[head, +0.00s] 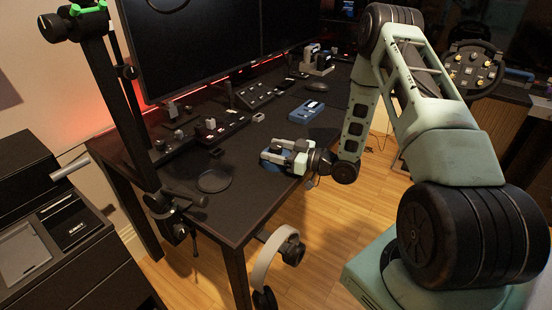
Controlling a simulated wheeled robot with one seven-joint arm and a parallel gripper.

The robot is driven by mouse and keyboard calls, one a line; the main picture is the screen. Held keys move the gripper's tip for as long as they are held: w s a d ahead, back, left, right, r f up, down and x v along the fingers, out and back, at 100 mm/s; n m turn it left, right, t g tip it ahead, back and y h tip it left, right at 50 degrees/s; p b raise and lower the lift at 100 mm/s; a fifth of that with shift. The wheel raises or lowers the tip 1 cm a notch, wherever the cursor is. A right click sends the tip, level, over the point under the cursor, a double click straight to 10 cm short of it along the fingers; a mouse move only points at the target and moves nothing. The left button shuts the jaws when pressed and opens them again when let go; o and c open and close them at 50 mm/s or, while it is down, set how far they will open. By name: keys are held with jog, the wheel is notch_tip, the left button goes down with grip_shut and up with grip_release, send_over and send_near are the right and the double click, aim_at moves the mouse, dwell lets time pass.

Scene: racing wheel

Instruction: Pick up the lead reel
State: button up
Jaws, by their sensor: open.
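My gripper (278,153) is low over the front right edge of the dark desk, its pale fingers pointing left and apart. A blue object (266,161), possibly the lead reel, shows beneath and beside the fingers. The gripper hides much of it, and I cannot tell whether the fingers touch it or lie around it. A flat black disc (214,181) lies on the desk to the left of the gripper, clear of it.
The dark desk (240,205) bears a blue box (307,111) behind my gripper, a black mouse (317,86) and black control panels (222,131). A large monitor (195,50) stands behind. A clamped post (120,100) rises at left. Headphones (270,255) hang at the front edge.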

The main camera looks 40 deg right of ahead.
grip_shut()
jog(key=shift+r, duration=0.1)
